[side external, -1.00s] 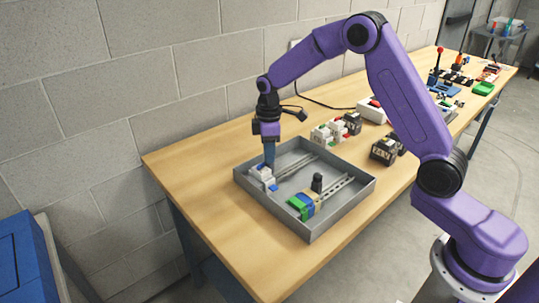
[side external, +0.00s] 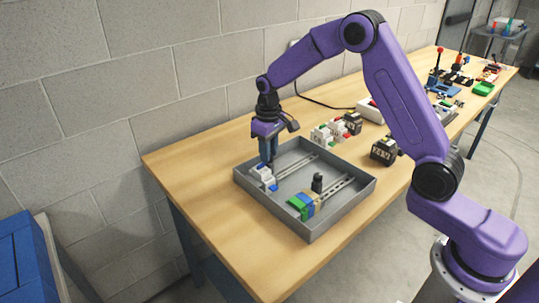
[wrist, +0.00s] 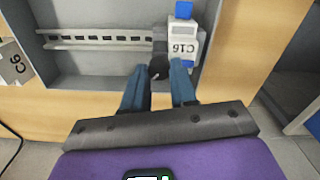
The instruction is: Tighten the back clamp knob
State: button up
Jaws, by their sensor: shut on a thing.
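A grey tray (side external: 342,213) holds two slotted rails. My gripper (side external: 268,160) points down at the left end of the back rail (side external: 297,166), beside a white module (side external: 262,172). In the wrist view my gripper's blue fingers (wrist: 160,75) are closed around a dark round clamp knob (wrist: 158,67) at the rail's end. The white module there, marked C16 (wrist: 183,47), stands right beside the knob. In the side view the fingers hide the knob. How tight it is cannot be seen.
The front rail (side external: 336,191) carries a black upright piece (side external: 317,183) and green, blue and tan modules (side external: 302,206). White modules (side external: 328,131) and dark blocks (side external: 384,151) stand behind and right of the tray.

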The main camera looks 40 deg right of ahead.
jog(key=m, duration=0.2)
jog(key=a+m, duration=0.1)
jog(key=m, duration=0.1)
jog(key=shift+s+m, duration=0.15)
jog(key=shift+m, duration=0.25)
jog(key=m, duration=0.4)
jog(key=shift+m, duration=0.3)
jog(key=o, duration=1.5)
jog(key=shift+d, duration=0.3)
jog(key=shift+r, duration=3.5)
